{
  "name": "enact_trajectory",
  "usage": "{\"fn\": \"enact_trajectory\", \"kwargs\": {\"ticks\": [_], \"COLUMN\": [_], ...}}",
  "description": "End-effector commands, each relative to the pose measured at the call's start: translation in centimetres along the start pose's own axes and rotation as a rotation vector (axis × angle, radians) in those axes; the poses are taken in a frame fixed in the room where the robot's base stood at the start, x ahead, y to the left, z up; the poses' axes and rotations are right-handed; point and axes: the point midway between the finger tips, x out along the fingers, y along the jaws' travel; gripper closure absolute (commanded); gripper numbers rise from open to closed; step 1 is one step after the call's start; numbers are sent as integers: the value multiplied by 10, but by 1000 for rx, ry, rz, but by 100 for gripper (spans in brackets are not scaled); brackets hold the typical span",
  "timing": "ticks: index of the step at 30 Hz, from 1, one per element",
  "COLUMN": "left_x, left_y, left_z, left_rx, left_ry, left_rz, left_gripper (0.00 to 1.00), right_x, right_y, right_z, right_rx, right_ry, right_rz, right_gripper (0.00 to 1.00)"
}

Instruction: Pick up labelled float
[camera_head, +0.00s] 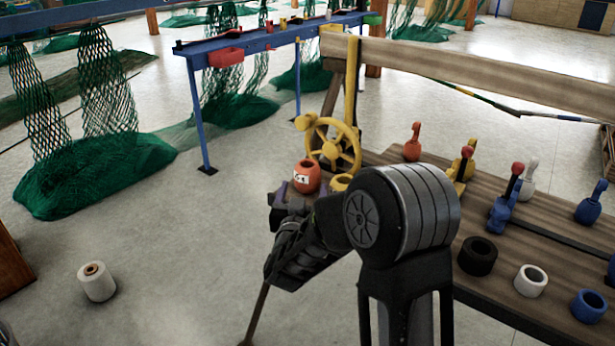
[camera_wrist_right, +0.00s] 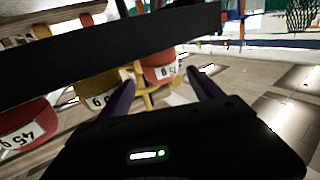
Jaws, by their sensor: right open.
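An orange-red float (camera_head: 307,175) with a white label and a dark hole in its top shows just beyond my right gripper (camera_head: 293,191) in the head view. In the right wrist view a red labelled float (camera_wrist_right: 159,66) is between the tips of the two open purple fingers. I cannot tell whether the fingers touch it. A yellow float (camera_head: 341,182) is right beside it, partly hidden by my arm; a yellow labelled float (camera_wrist_right: 96,93) also shows in the wrist view. Another red float (camera_wrist_right: 28,128) there has a label that seems to read 45. My left gripper is out of view.
A wooden bench (camera_head: 480,206) carries black, white and blue rings and several coloured fittings. A yellow handwheel (camera_head: 333,144) stands just behind the floats. Green nets (camera_head: 95,172) hang behind.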

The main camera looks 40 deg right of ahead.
Motion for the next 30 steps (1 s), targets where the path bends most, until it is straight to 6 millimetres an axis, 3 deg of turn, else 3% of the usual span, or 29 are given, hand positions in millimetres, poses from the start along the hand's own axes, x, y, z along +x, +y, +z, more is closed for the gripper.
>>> {"fn": "enact_trajectory", "kwargs": {"ticks": [12, 23, 30], "left_x": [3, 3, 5], "left_y": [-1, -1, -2], "left_z": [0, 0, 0], "left_rx": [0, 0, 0], "left_ry": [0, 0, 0], "left_rz": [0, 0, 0], "left_gripper": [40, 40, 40], "right_x": [60, 63, 88], "right_y": [0, 0, 0], "right_z": [1, 1, 1], "right_rx": [-2, -1, -1], "right_ry": [0, -1, 1], "right_rz": [0, 0, 0], "right_gripper": [25, 25, 25]}}
